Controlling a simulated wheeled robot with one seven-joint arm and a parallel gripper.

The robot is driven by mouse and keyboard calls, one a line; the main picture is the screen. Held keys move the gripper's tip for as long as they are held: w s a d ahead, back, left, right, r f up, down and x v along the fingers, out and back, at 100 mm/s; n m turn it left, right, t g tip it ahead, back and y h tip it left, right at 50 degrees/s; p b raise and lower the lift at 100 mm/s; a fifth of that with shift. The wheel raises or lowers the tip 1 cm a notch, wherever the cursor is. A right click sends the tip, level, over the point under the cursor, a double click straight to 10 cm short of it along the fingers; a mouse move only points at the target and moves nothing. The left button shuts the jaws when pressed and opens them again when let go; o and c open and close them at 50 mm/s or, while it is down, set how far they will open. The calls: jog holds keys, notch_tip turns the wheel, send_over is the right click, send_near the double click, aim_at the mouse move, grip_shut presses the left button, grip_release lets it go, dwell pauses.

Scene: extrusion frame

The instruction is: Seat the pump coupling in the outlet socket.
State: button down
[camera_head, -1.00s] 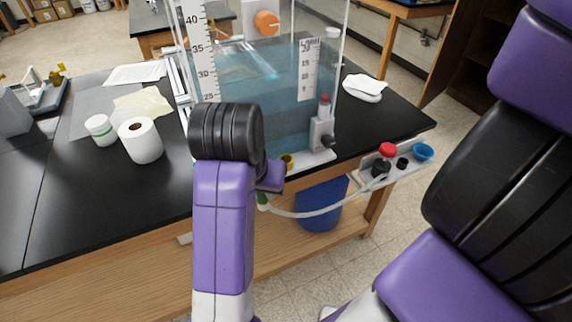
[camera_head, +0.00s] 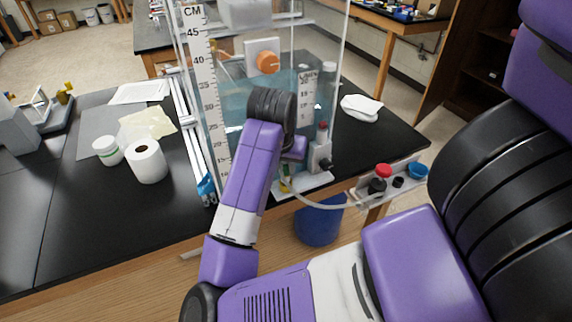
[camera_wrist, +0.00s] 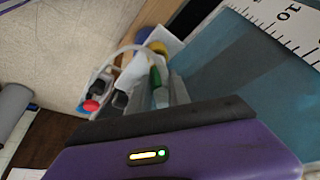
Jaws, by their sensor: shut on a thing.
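My gripper (camera_wrist: 162,92) is shut on the pump coupling, a small pale piece with a green part (camera_wrist: 155,77). The coupling shows between the grey fingers in the wrist view; its far end is hard to make out. A translucent hose (camera_head: 318,205) runs from it to the side bracket. The outlet socket (camera_wrist: 157,47), a yellow ring at the foot of the water tank, lies just beyond the fingertips in the wrist view. In the head view my wrist mostly hides the fingers, coupling and socket. I cannot tell whether coupling and socket touch.
The water tank (camera_head: 222,110) with its centimetre scale stands close to my wrist. A paper roll (camera_head: 146,161) and white jar (camera_head: 107,150) stand left. A blue bin (camera_head: 319,226) is below.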

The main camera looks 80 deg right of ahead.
aim_at(286, 170)
jog(key=shift+d, duration=0.6)
jog(key=shift+f+p, duration=0.4)
jog(key=shift+f, duration=1.55)
jog(key=c, duration=1.5)
grip_release()
jog(key=shift+r, duration=0.2)
jog(key=shift+a+r, duration=0.15)
jog(key=shift+r, duration=0.1)
jog(key=b+v, duration=0.1)
jog(key=v, duration=1)
jog(key=shift+r, duration=0.2)
jog(key=shift+a, duration=0.1)
